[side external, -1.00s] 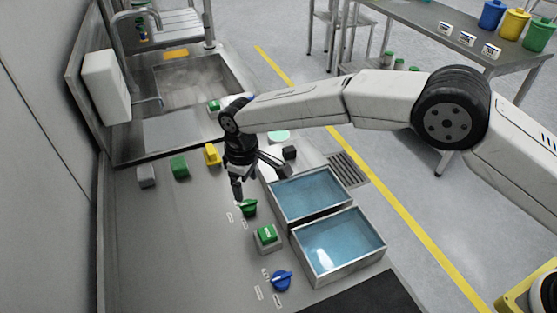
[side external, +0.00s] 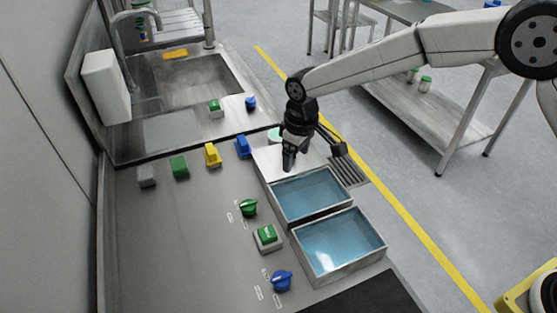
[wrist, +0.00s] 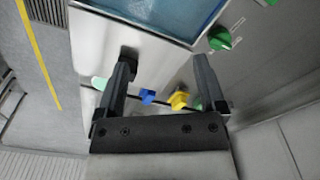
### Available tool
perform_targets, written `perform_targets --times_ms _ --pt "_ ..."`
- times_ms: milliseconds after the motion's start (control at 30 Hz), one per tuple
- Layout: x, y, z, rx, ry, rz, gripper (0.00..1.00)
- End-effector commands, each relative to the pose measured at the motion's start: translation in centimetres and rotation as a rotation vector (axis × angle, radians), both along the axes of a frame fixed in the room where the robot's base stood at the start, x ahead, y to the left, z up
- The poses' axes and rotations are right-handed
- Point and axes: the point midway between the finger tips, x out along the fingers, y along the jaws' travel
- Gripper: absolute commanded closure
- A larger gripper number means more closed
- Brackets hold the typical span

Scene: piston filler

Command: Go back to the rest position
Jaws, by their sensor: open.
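A blue block (wrist: 148,96) and a yellow block (wrist: 179,100) show beyond and below the fingers. A green knob (side external: 248,207) and a blue knob (side external: 281,281) stand on the steel counter, apart from my gripper. My gripper hides part of the plate.
A second blue-filled tray (side external: 338,245) lies in front. A green button box (side external: 267,238) sits beside it. The sink (side external: 190,80) with its tall faucet and a white box (side external: 105,87) are at the back left. A shelved table (side external: 440,110) stands at right.

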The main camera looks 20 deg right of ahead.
Motion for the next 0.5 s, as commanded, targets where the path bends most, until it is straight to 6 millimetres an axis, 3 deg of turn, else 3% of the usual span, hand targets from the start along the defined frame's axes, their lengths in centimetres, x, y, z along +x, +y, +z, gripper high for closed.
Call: perform_targets --times_ms 267,500 --pt "-2.9 -7.1 2.1 0.018 -0.038 -0.137 0.11" --pt "-6.9 -12.5 3.1 0.030 -0.069 -0.253 0.11"
